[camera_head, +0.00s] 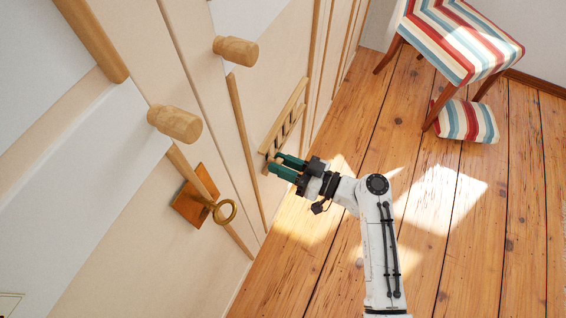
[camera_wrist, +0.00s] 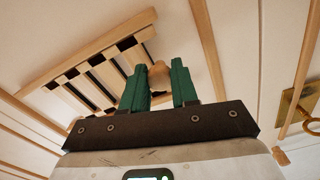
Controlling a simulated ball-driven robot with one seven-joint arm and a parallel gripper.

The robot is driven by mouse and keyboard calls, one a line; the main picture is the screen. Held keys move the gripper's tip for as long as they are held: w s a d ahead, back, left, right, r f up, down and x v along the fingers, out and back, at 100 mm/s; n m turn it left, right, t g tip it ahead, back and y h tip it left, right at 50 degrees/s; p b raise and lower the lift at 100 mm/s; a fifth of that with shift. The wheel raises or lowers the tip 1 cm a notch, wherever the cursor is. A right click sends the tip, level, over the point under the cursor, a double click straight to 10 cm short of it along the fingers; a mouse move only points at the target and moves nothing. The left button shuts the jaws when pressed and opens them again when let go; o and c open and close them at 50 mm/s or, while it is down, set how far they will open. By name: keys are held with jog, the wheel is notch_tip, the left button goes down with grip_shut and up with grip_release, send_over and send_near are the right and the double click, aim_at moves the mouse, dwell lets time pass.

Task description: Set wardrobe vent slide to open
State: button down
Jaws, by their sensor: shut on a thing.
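The wardrobe vent (camera_head: 290,112) is a pale wooden slatted grille low on the wardrobe front. In the wrist view the vent (camera_wrist: 72,71) shows narrow dark gaps between its slats. A small rounded wooden knob (camera_wrist: 159,72) stands at the end of the vent nearest my gripper. My gripper (camera_head: 275,163) is at this end of the vent, close to the wardrobe front. In the wrist view its green fingers (camera_wrist: 159,82) are on either side of the knob and shut on it. The fingers hide part of the knob and the near end of the vent.
Two wooden door knobs (camera_head: 236,50) (camera_head: 175,122) stick out from the wardrobe. A striped chair (camera_head: 462,40) and a striped cushioned footstool (camera_head: 466,119) stand at the upper right. The plank floor (camera_head: 450,240) on the right is clear.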

aim_at(276, 146)
jog(key=w+b, duration=0.1)
jog(key=b, duration=0.1)
jog(key=w+d+b, duration=0.1)
jog(key=w, duration=0.1)
jog(key=shift+w+d+f+b, duration=0.2)
jog(key=shift+w+b, duration=0.1)
jog(key=shift+b, duration=0.1)
jog(key=shift+w+r, duration=0.15)
jog(key=shift+w, duration=0.1)
jog(key=c, duration=0.9)
grip_release()
jog(key=shift+o, duration=0.2)
jog(key=shift+s+d, duration=0.1)
jog(key=shift+d, duration=0.05)
